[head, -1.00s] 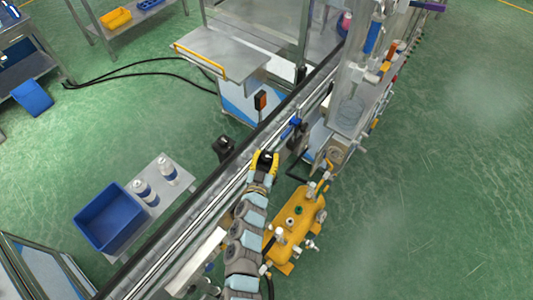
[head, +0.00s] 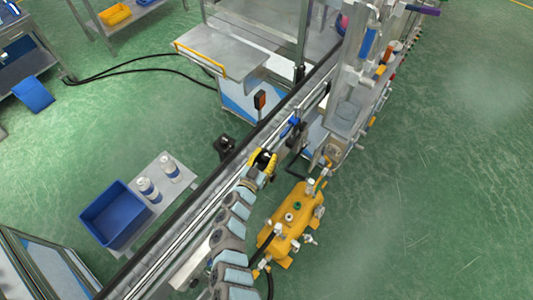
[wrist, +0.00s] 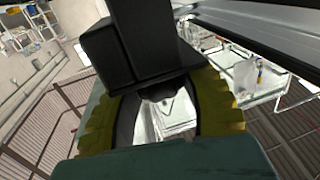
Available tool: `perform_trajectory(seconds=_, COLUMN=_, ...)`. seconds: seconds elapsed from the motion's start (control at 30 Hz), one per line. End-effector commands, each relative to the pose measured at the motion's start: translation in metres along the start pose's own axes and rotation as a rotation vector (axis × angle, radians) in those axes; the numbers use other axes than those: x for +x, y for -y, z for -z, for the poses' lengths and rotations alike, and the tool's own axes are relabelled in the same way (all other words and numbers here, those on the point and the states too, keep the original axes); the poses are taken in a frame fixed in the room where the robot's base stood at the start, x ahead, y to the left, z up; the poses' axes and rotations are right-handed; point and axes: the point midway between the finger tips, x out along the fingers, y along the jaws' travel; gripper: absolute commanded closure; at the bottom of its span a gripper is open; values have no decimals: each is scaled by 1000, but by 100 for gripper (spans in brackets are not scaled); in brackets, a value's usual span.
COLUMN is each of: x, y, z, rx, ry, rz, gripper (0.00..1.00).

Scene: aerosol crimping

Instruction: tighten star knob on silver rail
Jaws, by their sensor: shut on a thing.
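My gripper (head: 264,161), with yellow fingers, is at the near side of the conveyor's long silver rail (head: 196,224) in the head view. A small black part, seemingly the star knob (head: 263,155), sits between its fingers. In the wrist view the yellow fingers of my gripper (wrist: 160,92) curve around both sides of a blocky black part (wrist: 138,45). The fingers are closed on it. The knob's star shape and its stem cannot be made out, and the fingers hide part of it.
A yellow tank (head: 292,222) with fittings stands just right of my arm. A blue handle (head: 291,128) is farther up the rail. Across the conveyor are a black bracketed part (head: 224,146), two white bottles (head: 158,178) and a blue bin (head: 114,216).

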Motion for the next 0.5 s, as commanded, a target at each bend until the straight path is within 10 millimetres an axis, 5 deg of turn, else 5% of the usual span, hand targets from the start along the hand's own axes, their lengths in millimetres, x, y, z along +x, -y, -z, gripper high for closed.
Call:
perform_trajectory(seconds=0.33, x=0, y=0, z=0, rx=0, ry=0, rz=-4, gripper=94)
perform_trajectory(seconds=0.37, x=0, y=0, z=0, rx=0, ry=-1, rz=-4, gripper=50)
perform_trajectory(seconds=0.43, x=0, y=0, z=0, rx=0, ry=-1, rz=-4, gripper=30)
perform_trajectory(seconds=0.5, x=0, y=0, z=1, rx=0, ry=-1, rz=-4, gripper=29)
